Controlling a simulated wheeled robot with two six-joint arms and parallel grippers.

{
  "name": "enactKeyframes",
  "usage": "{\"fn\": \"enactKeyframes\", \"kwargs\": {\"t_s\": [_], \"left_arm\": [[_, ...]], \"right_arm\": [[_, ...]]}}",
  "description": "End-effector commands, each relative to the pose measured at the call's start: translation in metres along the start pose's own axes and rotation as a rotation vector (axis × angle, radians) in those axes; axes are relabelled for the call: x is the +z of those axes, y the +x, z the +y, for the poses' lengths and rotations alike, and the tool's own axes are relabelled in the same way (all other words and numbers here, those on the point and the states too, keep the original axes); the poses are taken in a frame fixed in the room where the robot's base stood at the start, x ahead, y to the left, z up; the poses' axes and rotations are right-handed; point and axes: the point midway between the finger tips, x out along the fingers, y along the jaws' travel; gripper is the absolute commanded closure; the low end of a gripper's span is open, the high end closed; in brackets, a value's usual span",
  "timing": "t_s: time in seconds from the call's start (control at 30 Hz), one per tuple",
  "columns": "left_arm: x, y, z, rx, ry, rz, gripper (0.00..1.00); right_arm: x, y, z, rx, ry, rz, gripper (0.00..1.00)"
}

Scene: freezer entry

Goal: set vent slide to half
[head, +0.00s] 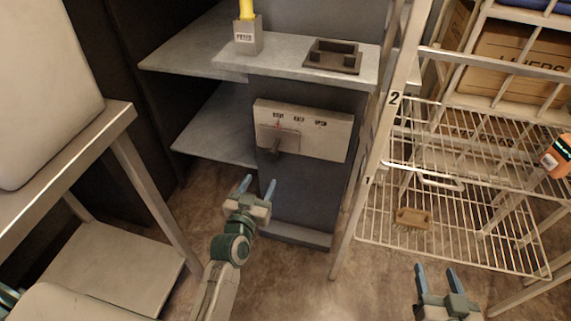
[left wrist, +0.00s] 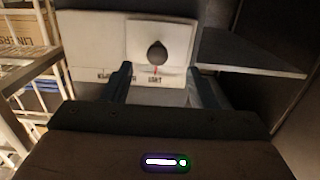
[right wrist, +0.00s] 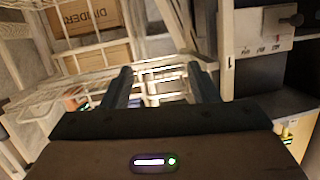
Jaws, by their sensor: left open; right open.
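The vent panel (head: 330,137) is a pale plate on the front of a dark cabinet, with three small labels along its top. Its slide plate (head: 291,137) sits at the left end, with a dark knob (head: 276,147) and a red mark at the leftmost label. My left gripper (head: 258,186) is open and empty, below and short of the knob. In the left wrist view the knob (left wrist: 157,53) shows beyond and between the fingertips, apart from them. My right gripper (head: 437,272) is open and empty, low at the right, far from the panel (right wrist: 266,28).
A wire rack (head: 385,170) stands right of the cabinet, holding a brush (head: 412,217) and an orange container (head: 556,158). A grey shelf (head: 285,62) above the panel carries a dark tray (head: 333,56) and a holder (head: 248,38). A metal table (head: 60,150) is at left.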

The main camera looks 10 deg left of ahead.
Motion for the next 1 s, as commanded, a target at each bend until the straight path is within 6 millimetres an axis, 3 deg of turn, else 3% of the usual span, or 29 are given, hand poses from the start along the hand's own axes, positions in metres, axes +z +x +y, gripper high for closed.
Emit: {"fn": "enactKeyframes", "kwargs": {"t_s": [0.1, 0.23, 0.5, 0.7, 1.0], "left_arm": [[-0.012, 0.0, -0.001, -0.005, 0.001, 0.039, 0.47], [-0.018, 0.009, -0.001, -0.005, 0.0, 0.046, 0.47], [-0.02, 0.057, -0.001, -0.005, 0.002, 0.045, 0.47], [-0.02, 0.089, -0.001, -0.005, 0.001, 0.044, 0.47], [-0.02, 0.107, -0.001, -0.005, 0.0, 0.043, 0.47]], "right_arm": [[-0.012, -0.006, -0.003, -0.007, 0.002, 0.032, 0.46], [-0.012, -0.01, -0.004, -0.008, 0.006, 0.011, 0.46], [0.009, -0.016, -0.005, -0.01, 0.02, -0.096, 0.46], [0.011, -0.015, -0.005, -0.01, 0.02, -0.096, 0.46], [0.008, -0.014, -0.005, -0.01, 0.017, -0.08, 0.46]]}}
